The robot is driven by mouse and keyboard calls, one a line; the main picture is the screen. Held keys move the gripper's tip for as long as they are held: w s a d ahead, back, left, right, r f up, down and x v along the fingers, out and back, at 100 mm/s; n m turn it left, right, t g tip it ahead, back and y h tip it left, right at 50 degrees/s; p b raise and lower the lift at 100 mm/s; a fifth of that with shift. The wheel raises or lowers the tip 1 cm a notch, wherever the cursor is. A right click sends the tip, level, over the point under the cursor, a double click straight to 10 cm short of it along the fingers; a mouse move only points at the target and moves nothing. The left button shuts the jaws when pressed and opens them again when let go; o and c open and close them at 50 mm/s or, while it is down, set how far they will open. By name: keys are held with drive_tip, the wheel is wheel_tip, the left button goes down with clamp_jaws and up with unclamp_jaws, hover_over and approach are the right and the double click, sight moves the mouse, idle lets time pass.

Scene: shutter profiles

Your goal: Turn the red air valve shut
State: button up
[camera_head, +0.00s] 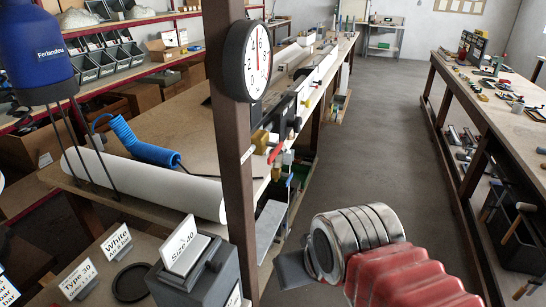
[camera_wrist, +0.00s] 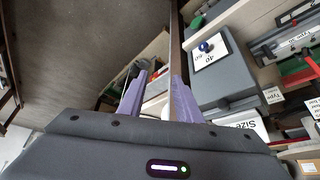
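A small red lever (camera_head: 275,153) shows in the head view just right of the brown post, by the bench edge. It looks like the red air valve, but it is too small to tell how its handle is turned. I cannot make it out surely in the wrist view. My gripper (camera_wrist: 158,76) shows in the wrist view with its two purple fingers apart and nothing seen held between them. In the head view my arm's end is at the lower right, well below and right of the red lever; the fingers are not clear there.
A round gauge (camera_head: 257,62) with a red needle hangs on the brown post (camera_head: 232,165). A blue hose (camera_head: 140,143) and a white roll (camera_head: 150,183) lie on the left bench. A grey box (camera_wrist: 222,75) is right of my fingers. The aisle floor (camera_head: 385,130) is clear.

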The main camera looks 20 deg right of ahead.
drive_tip(key=f+m+g+y, duration=0.1)
drive_tip(key=g, duration=0.1)
drive_tip(key=m+t+y, duration=0.7)
drive_tip(key=y, duration=0.7)
approach(273, 158)
drive_tip(key=v, duration=0.4)
drive_tip(key=shift+w+a+r, duration=0.15)
drive_tip(key=shift+w+a, duration=0.1)
drive_tip(key=shift+a, duration=0.05)
drive_tip(key=shift+f+x, duration=0.2)
drive_tip(key=shift+x, duration=6.55)
